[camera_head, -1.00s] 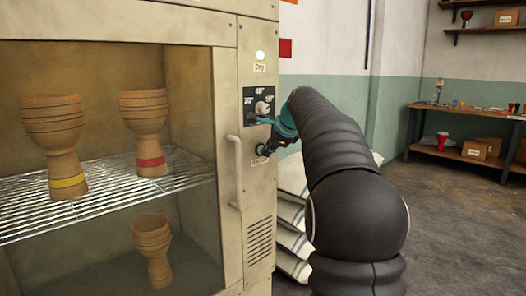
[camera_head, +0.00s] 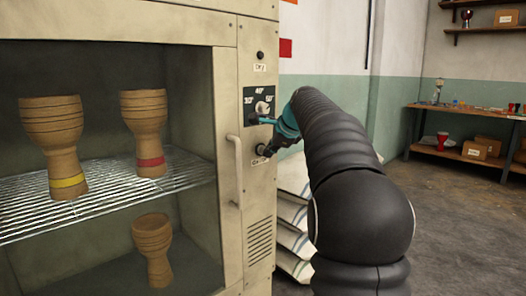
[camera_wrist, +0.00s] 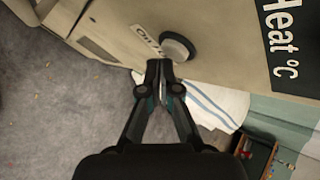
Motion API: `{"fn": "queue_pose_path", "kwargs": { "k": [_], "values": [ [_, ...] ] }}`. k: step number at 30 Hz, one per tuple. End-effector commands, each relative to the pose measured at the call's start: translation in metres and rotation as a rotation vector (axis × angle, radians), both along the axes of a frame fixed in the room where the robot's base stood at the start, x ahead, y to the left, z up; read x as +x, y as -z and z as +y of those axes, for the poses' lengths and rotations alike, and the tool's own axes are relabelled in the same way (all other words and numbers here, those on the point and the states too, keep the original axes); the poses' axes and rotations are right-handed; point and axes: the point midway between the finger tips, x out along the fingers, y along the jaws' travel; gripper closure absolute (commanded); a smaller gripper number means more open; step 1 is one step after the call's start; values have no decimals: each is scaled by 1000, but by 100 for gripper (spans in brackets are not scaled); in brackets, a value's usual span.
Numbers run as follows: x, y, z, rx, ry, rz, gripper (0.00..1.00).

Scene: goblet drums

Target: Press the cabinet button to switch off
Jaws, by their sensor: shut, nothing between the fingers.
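The cabinet (camera_head: 229,100) stands at left in the head view. The lamp (camera_head: 260,55) above its "Dry" label is dark. The round button (camera_wrist: 178,46) beside the "On" label shows in the wrist view, standing out from the panel. My gripper (camera_wrist: 162,68) is shut and empty, its fingertips at the button's lower edge; I cannot tell whether they touch it. In the head view my gripper (camera_head: 266,151) is at the lower part of the control panel and mostly hides the button.
A dial (camera_head: 262,107) with a temperature scale sits just above my gripper. A vertical door handle (camera_head: 235,165) is to the left. Several goblet drums stand on a wire shelf (camera_head: 110,190) and below it. Stacked sacks (camera_head: 293,215) lie beside the cabinet. Floor at right is open.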

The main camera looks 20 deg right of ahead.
Motion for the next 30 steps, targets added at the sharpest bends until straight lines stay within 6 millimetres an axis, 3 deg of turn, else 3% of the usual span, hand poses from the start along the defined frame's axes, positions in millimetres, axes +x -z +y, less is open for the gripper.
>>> {"fn": "queue_pose_path", "kwargs": {
  "k": [19,30],
  "values": [
    [-50,1,-19,0,2,0,100],
    [-55,0,-20,0,0,-1,100]
  ]
}}
